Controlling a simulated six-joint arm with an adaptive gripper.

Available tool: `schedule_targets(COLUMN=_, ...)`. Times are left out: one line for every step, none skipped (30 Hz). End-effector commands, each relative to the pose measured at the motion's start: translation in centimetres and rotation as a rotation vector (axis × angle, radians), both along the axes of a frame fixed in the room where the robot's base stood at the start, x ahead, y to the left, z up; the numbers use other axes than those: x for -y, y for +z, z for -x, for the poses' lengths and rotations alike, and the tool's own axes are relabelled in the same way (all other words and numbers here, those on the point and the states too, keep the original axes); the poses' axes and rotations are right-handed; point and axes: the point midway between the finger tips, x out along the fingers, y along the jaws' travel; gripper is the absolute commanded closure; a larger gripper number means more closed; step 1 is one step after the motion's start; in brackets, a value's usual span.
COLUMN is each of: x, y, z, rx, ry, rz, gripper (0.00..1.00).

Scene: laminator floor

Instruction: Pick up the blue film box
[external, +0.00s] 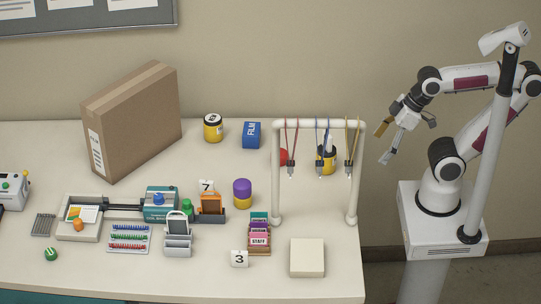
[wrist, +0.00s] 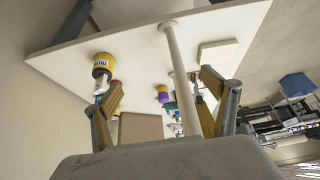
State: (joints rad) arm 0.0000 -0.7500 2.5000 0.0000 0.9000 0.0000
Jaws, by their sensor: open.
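The blue film box (external: 252,135) stands upright near the back of the table, with white "FLM"-like lettering on its front. It is right of a yellow can and left of the white hanging rack. My gripper (external: 384,145) is open and empty, in the air beyond the table's right edge, well to the right of the box with the rack between them. In the wrist view my gripper's fingers (wrist: 163,92) are spread apart with nothing between them. I cannot make out the film box for sure in the wrist view.
Another yellow can (external: 213,128) is just left of the box, then a large cardboard box (external: 143,125). A cream block (external: 307,257) lies in front.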

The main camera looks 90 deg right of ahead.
Motion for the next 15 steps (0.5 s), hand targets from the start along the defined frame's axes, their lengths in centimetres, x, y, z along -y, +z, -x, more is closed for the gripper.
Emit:
schedule_targets(x=0.0, y=0.0, z=0.0, rx=0.0, ry=0.0, rz=0.0, gripper=0.15)
schedule_targets(x=0.0, y=0.0, z=0.0, rx=0.0, ry=0.0, rz=0.0, gripper=0.15)
schedule_targets(x=0.0, y=0.0, z=0.0, rx=0.0, ry=0.0, rz=0.001, gripper=0.15)
schedule_targets(x=0.1, y=0.0, z=0.0, rx=-0.001, ry=-0.002, rz=0.001, gripper=0.15)
schedule_targets(x=0.2, y=0.0, z=-0.1, rx=-0.001, ry=-0.003, rz=0.004, gripper=0.15)
schedule_targets(x=0.3, y=0.0, z=-0.2, rx=-0.003, ry=-0.007, rz=0.007, gripper=0.15)
schedule_targets(x=0.5, y=0.0, z=-0.2, rx=-0.004, ry=-0.011, rz=0.012, gripper=0.15)
schedule_targets(x=0.7, y=0.0, z=-0.3, rx=-0.006, ry=-0.015, rz=0.018, gripper=0.15)
schedule_targets(x=1.1, y=-0.1, z=-0.5, rx=-0.01, ry=-0.022, rz=0.028, gripper=0.15)
schedule_targets(x=1.5, y=-0.1, z=-0.7, rx=-0.014, ry=-0.029, rz=0.037, gripper=0.15)
schedule_targets(x=1.8, y=-0.1, z=-0.9, rx=-0.015, ry=-0.036, rz=0.046, gripper=0.15)
schedule_targets(x=2.4, y=-0.1, z=-1.2, rx=-0.016, ry=-0.046, rz=0.059, gripper=0.15)
schedule_targets(x=2.9, y=-0.1, z=-1.5, rx=-0.018, ry=-0.056, rz=0.069, gripper=0.15)
schedule_targets(x=3.3, y=0.0, z=-1.9, rx=-0.016, ry=-0.063, rz=0.078, gripper=0.15)
schedule_targets(x=3.9, y=0.0, z=-2.5, rx=-0.014, ry=-0.075, rz=0.091, gripper=0.15)
